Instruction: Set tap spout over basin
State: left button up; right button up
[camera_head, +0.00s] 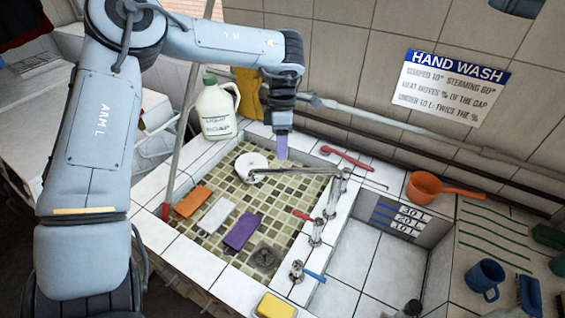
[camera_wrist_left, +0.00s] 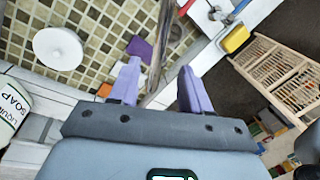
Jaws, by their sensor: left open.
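The metal tap spout (camera_head: 295,172) reaches left from its upright by the basin's right rim, across the mosaic-floored basin (camera_head: 225,190). Its free end overlaps the white disc in the head view. My left gripper (camera_head: 281,150) points down just behind the spout in that view, its purple fingers close to it. In the left wrist view, my left gripper (camera_wrist_left: 160,75) is open, and a blurred grey bar (camera_wrist_left: 160,45), which looks like the spout, shows between the fingertips. I cannot tell whether they touch it. My right gripper is out of view.
The basin holds a white disc (camera_head: 251,164), an orange block (camera_head: 193,201), a white block (camera_head: 216,216) and a purple block (camera_head: 242,232). A soap jug (camera_head: 216,108) stands behind left. Red-handled and blue-handled taps line the right rim. An orange dipper (camera_head: 425,188) lies farther right.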

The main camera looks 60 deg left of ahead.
aim_at(282, 169)
pick_arm(q)
jog(key=shift+s+d+f+p, duration=0.1)
jog(key=shift+d+f+p, duration=0.1)
jog(key=shift+f, duration=0.9)
jog(key=shift+s+d+f+p, duration=0.15)
jog(key=shift+d+f, duration=0.05)
jog(key=shift+f, duration=0.95)
jog(key=shift+s+d+f+p, duration=0.1)
jog(key=shift+d+f+p, duration=0.1)
jog(key=shift+f, duration=0.9)
jog(key=shift+c, duration=0.4)
grip_shut()
